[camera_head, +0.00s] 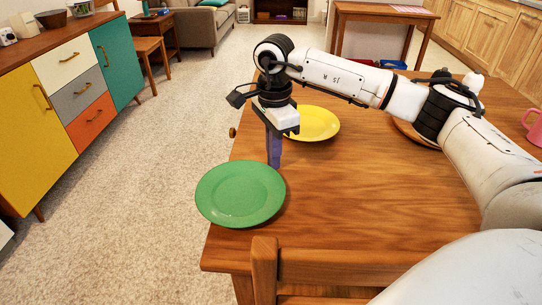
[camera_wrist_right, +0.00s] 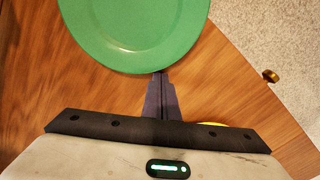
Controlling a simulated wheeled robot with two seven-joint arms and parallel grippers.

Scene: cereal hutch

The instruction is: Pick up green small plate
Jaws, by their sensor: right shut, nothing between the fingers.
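The green small plate (camera_head: 240,193) lies at the table's left front corner, its left edge reaching past the table's edge in the head view. In the right wrist view the plate (camera_wrist_right: 140,25) fills the top middle. My right gripper (camera_head: 274,160) points down just behind the plate's far right rim in the head view. Its fingers (camera_wrist_right: 160,85) are together and empty, with the tips close to the plate's rim. I cannot tell whether they touch it. My left gripper is not in view.
A yellow plate (camera_head: 313,123) lies behind my right gripper on the wooden table (camera_head: 370,190). A chair back (camera_head: 264,268) stands at the table's front edge. A pink mug (camera_head: 536,128) is at the far right. The middle of the table is clear beneath my arm.

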